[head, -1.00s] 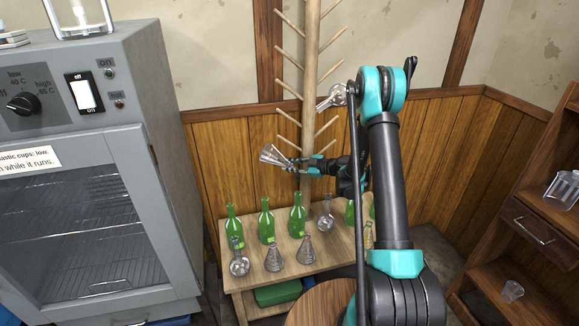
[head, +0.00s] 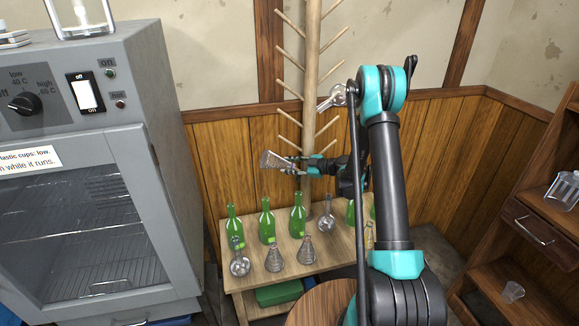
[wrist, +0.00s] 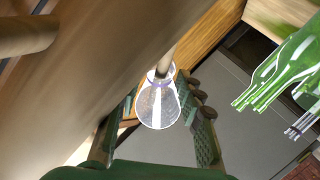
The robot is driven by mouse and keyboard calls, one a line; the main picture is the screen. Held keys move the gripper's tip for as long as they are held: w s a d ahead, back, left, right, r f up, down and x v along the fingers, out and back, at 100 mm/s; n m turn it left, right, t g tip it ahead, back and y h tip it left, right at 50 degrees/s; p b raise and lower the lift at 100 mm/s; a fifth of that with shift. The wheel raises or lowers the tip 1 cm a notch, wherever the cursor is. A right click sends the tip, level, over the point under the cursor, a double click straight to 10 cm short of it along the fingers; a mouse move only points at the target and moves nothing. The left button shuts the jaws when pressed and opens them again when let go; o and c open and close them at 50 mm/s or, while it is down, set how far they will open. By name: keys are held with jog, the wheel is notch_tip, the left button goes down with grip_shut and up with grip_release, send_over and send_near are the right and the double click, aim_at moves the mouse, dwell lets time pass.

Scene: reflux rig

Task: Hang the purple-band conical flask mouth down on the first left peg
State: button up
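The purple-band conical flask (head: 273,160) is clear glass and lies nearly sideways in the air, its wide base to the left in the head view. In the wrist view the flask (wrist: 158,108) shows its purple band at the neck. My gripper (head: 293,164) is shut on it, with a finger on either side in the wrist view (wrist: 163,110). The wooden peg stand (head: 309,70) rises behind. Its lowest visible left peg (head: 288,146) is bare and just above the gripper. In the wrist view a wooden rod lines up with the flask's mouth; I cannot tell whether it is inside.
The low table (head: 240,283) below holds green bottles (head: 266,222), conical flasks (head: 275,259) and round flasks (head: 239,264). A grey drying cabinet (head: 165,150) stands left, and a wooden shelf (head: 505,255) right.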

jog(key=shift+w+d, duration=0.15)
jog(key=shift+d, duration=0.05)
jog(key=v, duration=1.1)
jog(key=shift+s+d, duration=0.3)
jog(key=shift+r, duration=0.15)
